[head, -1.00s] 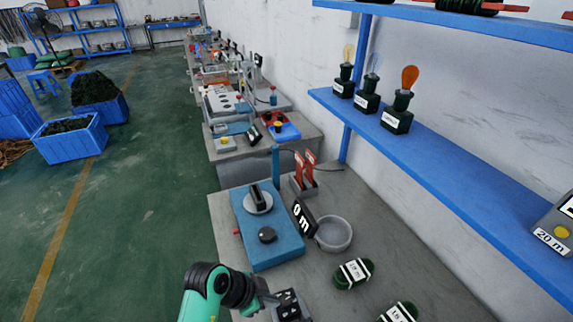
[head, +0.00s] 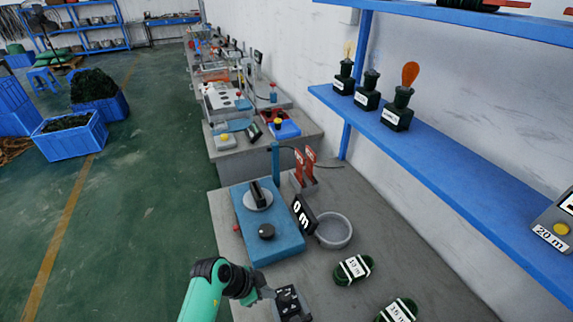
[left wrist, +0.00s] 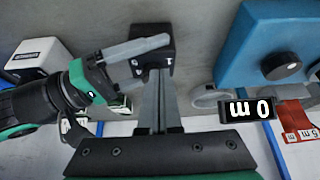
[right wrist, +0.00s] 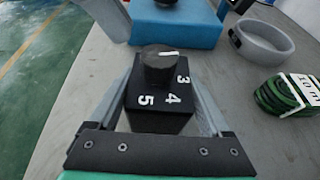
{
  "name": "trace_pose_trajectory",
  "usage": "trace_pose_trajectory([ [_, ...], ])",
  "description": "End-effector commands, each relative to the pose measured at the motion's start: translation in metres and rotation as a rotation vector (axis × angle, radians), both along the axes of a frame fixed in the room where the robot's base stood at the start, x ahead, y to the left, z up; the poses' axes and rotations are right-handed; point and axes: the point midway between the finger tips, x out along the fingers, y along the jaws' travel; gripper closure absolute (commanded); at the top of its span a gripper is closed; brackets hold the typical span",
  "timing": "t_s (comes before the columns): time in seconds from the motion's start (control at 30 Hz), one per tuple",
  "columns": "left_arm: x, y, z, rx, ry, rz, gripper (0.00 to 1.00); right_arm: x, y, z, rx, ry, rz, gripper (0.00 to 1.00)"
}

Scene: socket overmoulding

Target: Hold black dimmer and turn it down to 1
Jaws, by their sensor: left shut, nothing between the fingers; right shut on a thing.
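The black dimmer (right wrist: 155,120), a small box with a round knob (right wrist: 158,65) and white numbers 3, 4 and 5, stands above or on the grey table. The knob's white mark points right in the right wrist view, past the 3. My right gripper (right wrist: 160,105) is shut on the dimmer's sides. The dimmer also shows in the head view (head: 288,302) and the left wrist view (left wrist: 155,45). My left gripper (head: 266,292) is shut and empty, its tips close to the dimmer's knob side; contact is unclear. It also shows in the left wrist view (left wrist: 158,75).
A blue box (head: 285,238) with a dark knob stands beyond the dimmer. A 0 m display (head: 303,214) and grey bowl (head: 333,231) are beside it. Green coils (head: 353,269) lie to the right. Three bulb holders (head: 397,118) stand on the blue shelf (head: 470,190).

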Motion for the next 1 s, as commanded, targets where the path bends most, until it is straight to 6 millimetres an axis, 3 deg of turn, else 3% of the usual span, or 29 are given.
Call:
trace_pose_trajectory([
  [0.2, 0.000, 0.000, -0.017, 0.000, 0.001, 0.000, 1.00, 0.000, 0.000, 0.000, 0.000, 0.000, 0.000, 0.71],
  [1.0, 0.000, -0.005, -0.018, 0.000, 0.000, -0.001, 1.00, 0.000, 0.000, 0.000, 0.000, 0.000, 0.000, 0.71],
])
